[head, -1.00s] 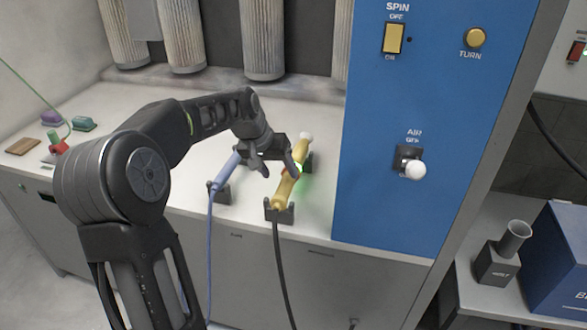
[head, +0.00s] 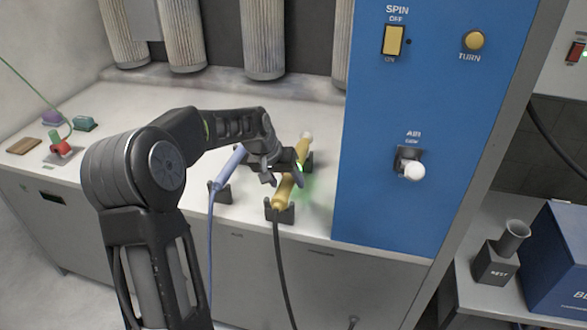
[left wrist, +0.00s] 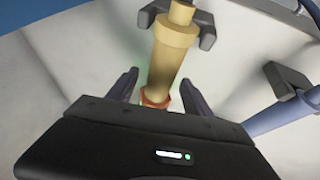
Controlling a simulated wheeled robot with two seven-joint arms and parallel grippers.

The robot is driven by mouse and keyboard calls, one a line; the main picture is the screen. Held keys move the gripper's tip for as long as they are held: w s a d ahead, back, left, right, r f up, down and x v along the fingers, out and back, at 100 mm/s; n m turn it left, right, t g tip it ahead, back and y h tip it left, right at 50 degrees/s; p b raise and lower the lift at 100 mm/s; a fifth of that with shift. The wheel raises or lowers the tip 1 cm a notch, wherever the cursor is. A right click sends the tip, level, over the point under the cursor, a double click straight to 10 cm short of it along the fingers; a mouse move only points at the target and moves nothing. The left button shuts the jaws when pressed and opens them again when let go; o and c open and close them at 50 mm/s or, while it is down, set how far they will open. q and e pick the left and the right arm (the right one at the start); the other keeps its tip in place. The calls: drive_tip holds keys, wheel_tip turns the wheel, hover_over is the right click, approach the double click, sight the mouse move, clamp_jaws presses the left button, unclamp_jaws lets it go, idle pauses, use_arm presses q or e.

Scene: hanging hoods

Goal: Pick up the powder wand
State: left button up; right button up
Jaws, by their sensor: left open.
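The powder wand appears to be the yellow one (head: 279,195), lying in two dark cradles on the white bench beside the blue panel, with a black hose from its near end. Its far end has a pale round tip. My left gripper (head: 284,178) is open over the wand's middle. In the left wrist view the yellow wand (left wrist: 168,65) runs between the open fingers (left wrist: 158,92), one on each side, near an orange-red collar; I see no firm grip. My right gripper is not in view.
A blue wand (head: 227,168) with a blue hose rests in a cradle just left. The blue panel (head: 400,200) rises close on the right. Filter cylinders (head: 264,40) hang behind. The bench's left part is mostly clear, with small items at its far end.

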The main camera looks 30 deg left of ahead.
use_arm(q)
drive_tip(key=shift+c, duration=0.3)
clamp_jaws()
idle(0.5)
drive_tip(key=shift+r, duration=0.1)
